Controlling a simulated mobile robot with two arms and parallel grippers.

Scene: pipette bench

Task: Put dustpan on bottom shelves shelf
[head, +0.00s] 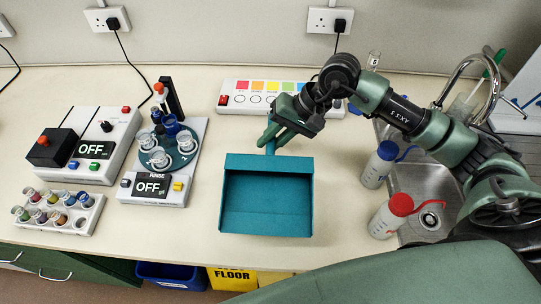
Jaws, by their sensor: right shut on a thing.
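The teal dustpan (267,163) is in the middle of the bench in the head view, with its open pan towards the front edge and its short handle pointing to the wall. My right gripper (275,136) is shut on the handle. I cannot tell whether the pan touches the bench top. My left gripper is not in view. No shelf can be made out in this view.
A rinse machine (150,188) and another device (92,148) reading OFF stand left, with a vial rack (50,222) in front. Wash bottles (379,165) (391,216) stand right by the sink (424,186). A blue bin (172,274) and yellow floor sign (232,279) are below.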

